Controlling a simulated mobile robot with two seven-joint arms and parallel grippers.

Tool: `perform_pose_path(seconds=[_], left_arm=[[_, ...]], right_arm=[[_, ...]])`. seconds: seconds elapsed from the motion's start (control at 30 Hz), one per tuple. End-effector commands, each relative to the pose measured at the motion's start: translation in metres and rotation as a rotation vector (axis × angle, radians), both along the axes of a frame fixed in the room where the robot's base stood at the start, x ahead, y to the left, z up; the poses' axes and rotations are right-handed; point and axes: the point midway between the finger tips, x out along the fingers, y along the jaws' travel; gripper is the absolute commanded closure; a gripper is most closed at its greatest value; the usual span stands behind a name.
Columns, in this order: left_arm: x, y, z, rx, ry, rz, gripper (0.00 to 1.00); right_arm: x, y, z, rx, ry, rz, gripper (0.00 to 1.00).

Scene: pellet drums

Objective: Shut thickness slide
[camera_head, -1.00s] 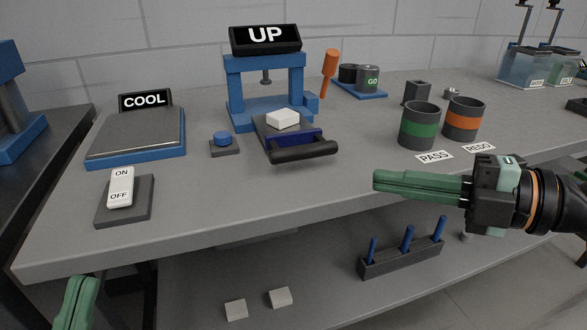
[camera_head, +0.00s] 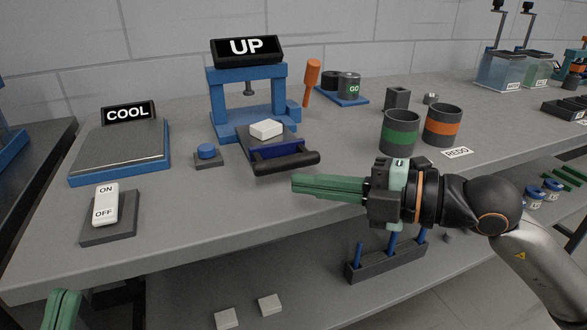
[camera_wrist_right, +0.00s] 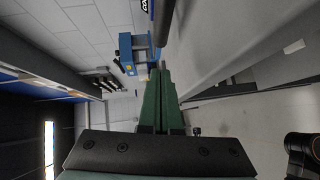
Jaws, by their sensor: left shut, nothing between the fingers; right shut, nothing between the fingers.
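The thickness slide (camera_head: 258,134) is a dark plate that sticks out in front of the blue press (camera_head: 214,102), under the sign UP (camera_head: 246,47). A white block (camera_head: 266,129) lies on it. Its front has a blue face and a black bar handle (camera_head: 288,163). My right gripper (camera_head: 296,184) is shut and empty, just in front of and below the handle, with its fingers pointing left. My left gripper (camera_head: 66,296) is shut at the lower left edge.
A blue button (camera_head: 206,151) stands left of the slide, with the COOL plate (camera_head: 120,150) and ON/OFF switch (camera_head: 106,205) further left. Green-banded (camera_head: 400,133) and orange-banded (camera_head: 442,125) cups stand to the right. A pin rack (camera_head: 385,262) is on the lower shelf.

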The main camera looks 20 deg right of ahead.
Motion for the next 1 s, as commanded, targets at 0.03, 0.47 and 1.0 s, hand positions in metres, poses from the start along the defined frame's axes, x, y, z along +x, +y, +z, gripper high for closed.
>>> perform_pose_path(seconds=[0.03,0.47,1.0], left_arm=[[0.0,0.0,0.002,0.001,-0.002,0.001,1.0],[0.0,0.002,-0.001,-0.01,0.004,0.007,1.0],[0.009,0.002,-0.007,-0.002,0.055,0.013,1.0]], right_arm=[[0.004,0.004,0.002,0.002,-0.003,0.002,1.0],[0.045,0.01,-0.009,-0.001,-0.002,0.0,1.0],[0.054,0.01,-0.006,0.003,0.001,-0.001,1.0]])
